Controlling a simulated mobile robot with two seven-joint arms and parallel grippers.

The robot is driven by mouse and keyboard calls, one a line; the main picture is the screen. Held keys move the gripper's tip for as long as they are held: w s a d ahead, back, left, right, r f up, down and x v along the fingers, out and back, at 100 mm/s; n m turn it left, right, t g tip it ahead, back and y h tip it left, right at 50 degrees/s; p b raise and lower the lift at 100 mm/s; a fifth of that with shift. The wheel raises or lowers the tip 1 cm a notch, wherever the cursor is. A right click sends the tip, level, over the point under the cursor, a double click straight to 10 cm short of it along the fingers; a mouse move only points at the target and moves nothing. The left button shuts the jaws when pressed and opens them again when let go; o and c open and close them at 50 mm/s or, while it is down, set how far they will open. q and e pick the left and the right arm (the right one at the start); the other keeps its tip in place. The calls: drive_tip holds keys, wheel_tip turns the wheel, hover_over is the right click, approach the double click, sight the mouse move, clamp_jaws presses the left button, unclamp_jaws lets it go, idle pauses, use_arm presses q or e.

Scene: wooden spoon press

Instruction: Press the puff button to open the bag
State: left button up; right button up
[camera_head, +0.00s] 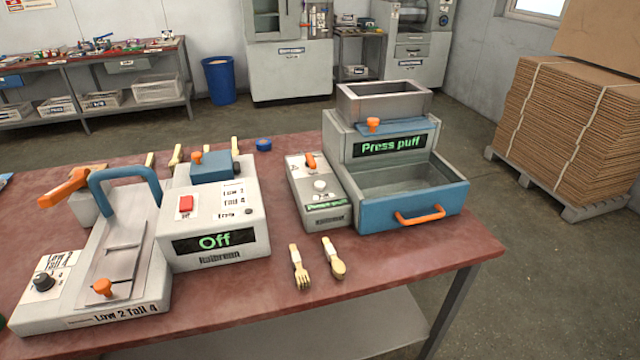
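A grey machine (343,151) with a green-lit "Press puff" display (390,146) stands at the table's right. Its blue front tray (450,198) has an orange handle (420,215), and an orange knob (373,124) sits above the display. A grey control box (300,205) stands at its left side, with an orange switch (310,161), a round pale button (320,184) and a small green-lit display (325,206). No label clearly marks which button is the puff button. I cannot make out a bag. Neither gripper is in view.
A grey machine (255,215) reading "Off" has a red switch (186,204). A press (110,260) with a blue handle (120,175) stands at the left. A wooden fork (299,268) and spoon (334,260) lie in front. The red tabletop (400,270) is clear at front right.

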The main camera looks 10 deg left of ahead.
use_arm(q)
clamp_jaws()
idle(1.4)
